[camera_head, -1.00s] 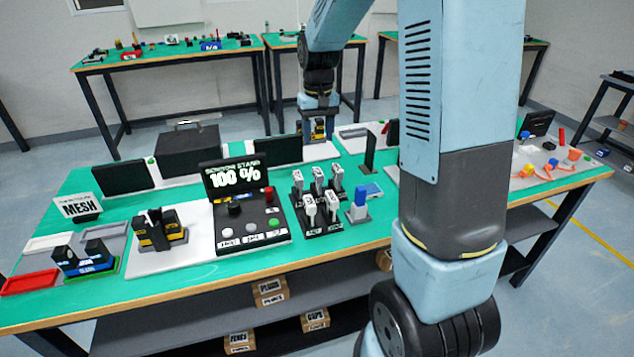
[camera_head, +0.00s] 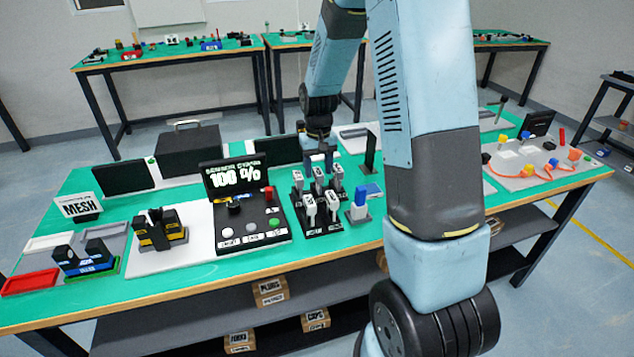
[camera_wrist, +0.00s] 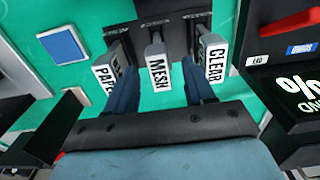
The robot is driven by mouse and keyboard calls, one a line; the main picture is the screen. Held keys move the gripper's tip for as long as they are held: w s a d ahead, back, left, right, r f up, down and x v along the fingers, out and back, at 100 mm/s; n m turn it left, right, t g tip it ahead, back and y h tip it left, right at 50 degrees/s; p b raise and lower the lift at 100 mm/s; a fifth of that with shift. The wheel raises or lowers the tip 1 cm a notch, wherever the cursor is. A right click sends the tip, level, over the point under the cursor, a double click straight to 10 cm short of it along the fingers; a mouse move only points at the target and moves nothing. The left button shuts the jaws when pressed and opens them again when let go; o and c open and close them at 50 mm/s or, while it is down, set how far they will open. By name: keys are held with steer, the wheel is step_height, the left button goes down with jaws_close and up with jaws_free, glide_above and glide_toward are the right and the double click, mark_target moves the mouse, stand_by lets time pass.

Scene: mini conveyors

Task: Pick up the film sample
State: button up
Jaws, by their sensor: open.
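A black rack (camera_head: 322,229) in the middle of the bench holds several upright samples with white label plates. In the wrist view, three plates read PAPER (camera_wrist: 106,77), MESH (camera_wrist: 158,72) and CLEAR (camera_wrist: 216,62). I cannot read a film label on any sample; the front row's labels are too small in the head view. My gripper (camera_wrist: 160,78) is open, its two blue fingers on either side of the MESH sample as seen from the wrist. In the head view my gripper (camera_head: 321,160) is over the rack's back row. Contact with any sample cannot be told.
Left of the rack is a black console (camera_head: 252,227) with buttons and a screen showing 100 %. A small stand with a blue block (camera_head: 360,197) and a blue pad (camera_head: 371,190) are at its right. A black post (camera_head: 370,152) stands behind them.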

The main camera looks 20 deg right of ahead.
steer(key=shift+f, duration=1.45)
jaws_close()
